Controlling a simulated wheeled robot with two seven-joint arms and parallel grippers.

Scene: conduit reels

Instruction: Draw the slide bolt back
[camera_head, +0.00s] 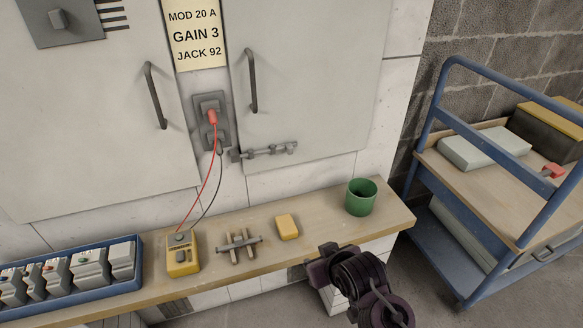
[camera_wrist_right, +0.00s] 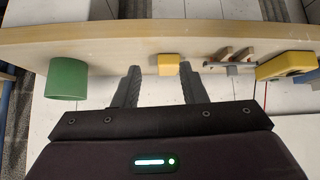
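The slide bolt (camera_head: 263,151) is a grey horizontal bar in brackets at the lower left corner of the right cabinet door (camera_head: 305,85). Its left end sits by the strip between the two doors. I cannot tell how far the bar is pushed across. My right gripper (camera_head: 328,252) is in front of the bench, lower than the bolt and to its right. In the right wrist view my right gripper (camera_wrist_right: 159,68) is open, its fingers apart with nothing between them. My left gripper is not in view.
A wooden bench (camera_head: 330,208) runs below the doors. It holds a green cup (camera_head: 361,197), a yellow block (camera_head: 287,227), a grey-barred wooden piece (camera_head: 240,246), a yellow meter (camera_head: 182,254) and a blue tray (camera_head: 75,290). The meter's leads hang left of the bolt. A blue cart (camera_head: 430,130) stands right.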

